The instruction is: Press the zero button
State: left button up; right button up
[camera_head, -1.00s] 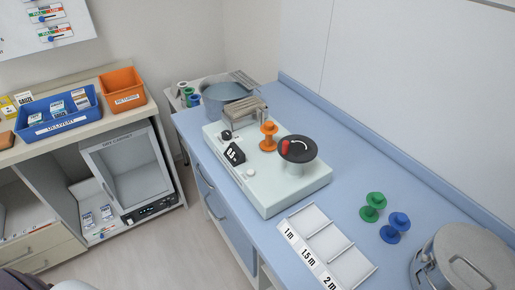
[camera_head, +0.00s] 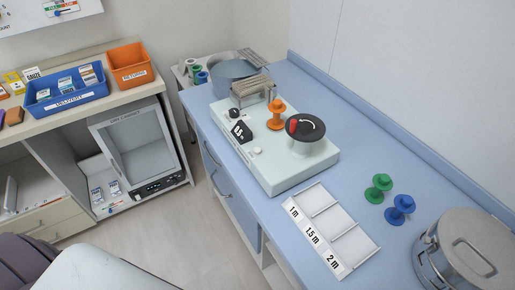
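A pale box-shaped device (camera_head: 287,180) stands on the blue counter. A small white round button (camera_head: 258,151) is on its top near the front edge, beside a black block with white digits (camera_head: 242,132); the digits are too small to read surely. A black round knob with a red mark and a white arrow (camera_head: 305,128) sits on a pale post on the device. An orange spool (camera_head: 276,113) stands behind the button. I cannot read any label at the button. Neither gripper is in view.
A three-slot tray marked 1 m, 1.5 m and 2 m (camera_head: 320,248), a green spool (camera_head: 378,188), a blue spool (camera_head: 399,210) and a metal pot (camera_head: 462,255) stand on the counter (camera_head: 345,180). A glass-door cabinet (camera_head: 138,150) is at left. Floor between is clear.

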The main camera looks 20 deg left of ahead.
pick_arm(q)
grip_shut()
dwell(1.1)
